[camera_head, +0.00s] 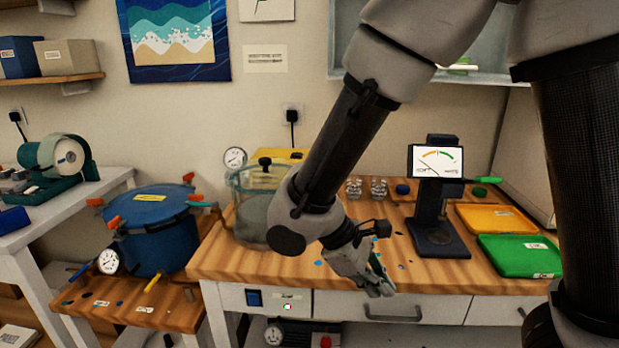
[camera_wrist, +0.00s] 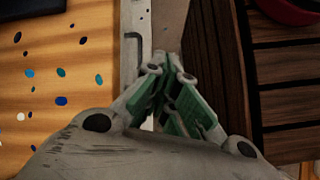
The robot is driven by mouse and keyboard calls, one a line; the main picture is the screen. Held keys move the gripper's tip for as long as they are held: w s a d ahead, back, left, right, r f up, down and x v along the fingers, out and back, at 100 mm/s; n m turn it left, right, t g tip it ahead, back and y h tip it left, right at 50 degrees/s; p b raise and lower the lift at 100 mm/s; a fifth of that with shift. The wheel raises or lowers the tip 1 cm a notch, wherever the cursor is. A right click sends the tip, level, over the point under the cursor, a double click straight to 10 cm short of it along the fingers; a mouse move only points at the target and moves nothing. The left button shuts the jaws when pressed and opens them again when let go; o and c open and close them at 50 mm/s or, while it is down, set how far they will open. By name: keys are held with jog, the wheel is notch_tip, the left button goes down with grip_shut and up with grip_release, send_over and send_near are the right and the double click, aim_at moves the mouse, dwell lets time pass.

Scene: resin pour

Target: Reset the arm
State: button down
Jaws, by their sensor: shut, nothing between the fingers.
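My gripper (camera_head: 380,287) hangs at the front edge of the wooden workbench (camera_head: 260,268), in front of the drawers, pointing down. Its green-padded fingers are together with nothing between them, as the wrist view (camera_wrist: 165,95) also shows. My arm comes down from the upper right across the middle of the head view, bent at the elbow and wrist. It hides part of the bench and wall.
On the bench, a glass chamber (camera_head: 250,215) stands left of my arm. A blue pressure pot (camera_head: 155,240) stands on a lower left shelf. Drawer handles (camera_head: 392,315) stick out.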

jog(key=s+d+r+m+t+y, duration=0.2)
jog(key=d+r+m, duration=0.4)
jog(key=d, duration=0.5)
jog(key=s+d+r+m+t+y, duration=0.2)
jog(key=d+r+m, duration=0.5)
jog(key=d+r, duration=0.4)
jog(key=s+d+y, duration=0.1)
jog(key=y, duration=0.1)
jog(key=shift+d+r+y, duration=0.15)
jog(key=shift+d+y, duration=0.15)
jog(key=shift+y, duration=0.1)
